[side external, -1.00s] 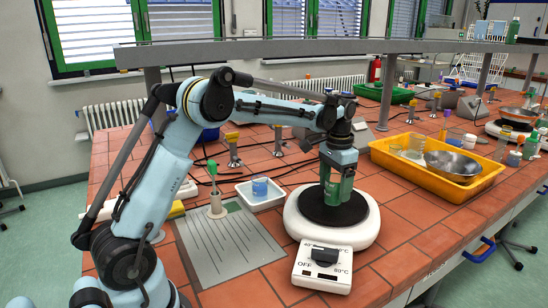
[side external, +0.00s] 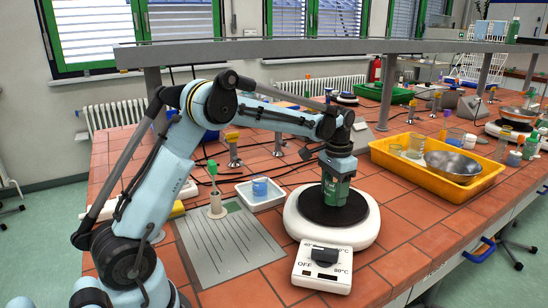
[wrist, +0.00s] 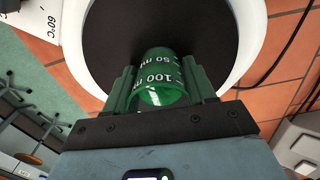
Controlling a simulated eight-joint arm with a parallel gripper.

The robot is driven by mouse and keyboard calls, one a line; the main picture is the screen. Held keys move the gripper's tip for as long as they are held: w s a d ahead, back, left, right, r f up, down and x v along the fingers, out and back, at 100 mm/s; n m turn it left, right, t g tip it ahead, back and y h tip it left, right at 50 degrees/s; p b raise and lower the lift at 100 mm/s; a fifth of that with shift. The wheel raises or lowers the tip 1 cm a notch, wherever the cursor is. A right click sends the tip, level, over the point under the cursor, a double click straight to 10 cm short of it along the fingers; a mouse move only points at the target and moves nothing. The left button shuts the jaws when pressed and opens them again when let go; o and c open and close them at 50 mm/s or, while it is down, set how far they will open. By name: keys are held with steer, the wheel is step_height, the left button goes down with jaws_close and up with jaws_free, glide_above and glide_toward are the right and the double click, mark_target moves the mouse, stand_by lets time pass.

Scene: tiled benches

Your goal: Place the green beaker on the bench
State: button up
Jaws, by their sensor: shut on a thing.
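The green beaker (side external: 336,190) is at the hotplate's black round top (side external: 322,212). It has white volume markings, and in the wrist view the beaker (wrist: 163,80) sits between my two green fingers. My gripper (side external: 337,180) points down and is shut on it. The beaker is over the black plate; I cannot tell whether its base touches the plate. The tiled bench (side external: 400,238) surrounds the hotplate.
The hotplate's control box with a knob (side external: 323,258) is in front. A white tray with a blue beaker (side external: 260,188) stands left, beside a grooved grey board (side external: 228,245). A yellow tray (side external: 425,178) with a metal bowl stands right. Bare tiles lie between them.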

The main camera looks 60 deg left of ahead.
steer(key=shift+r, duration=0.15)
steer(key=shift+r, duration=0.65)
step_height(320, 180, up, 3)
steer(key=shift+f, duration=0.15)
steer(key=s+d+r, duration=0.4)
steer(key=d+r, duration=0.2)
steer(key=d, duration=0.4)
steer(key=n, duration=0.1)
glide_toward(224, 234)
steer(key=w+d+r, duration=0.1)
steer(key=d, duration=0.2)
steer(key=d+r, duration=0.2)
steer(key=d, duration=0.2)
steer(key=w+d+r, duration=0.1)
steer(key=d+r, duration=0.1)
steer(key=d, duration=0.2)
steer(key=shift+w+d, duration=0.1)
steer(key=shift+w, duration=0.2)
steer(key=s+a+f, duration=0.1)
steer(key=a+f, duration=0.1)
steer(key=a, duration=0.1)
steer(key=a+f, duration=0.2)
steer(key=a, duration=0.2)
steer(key=s+a+f, duration=0.1)
steer(key=a+f, duration=0.2)
steer(key=a, duration=0.1)
steer(key=shift+s+a+f, duration=0.1)
steer(key=shift+s, duration=0.25)
steer(key=shift+f, duration=1.95)
steer(key=shift+f, duration=0.1)
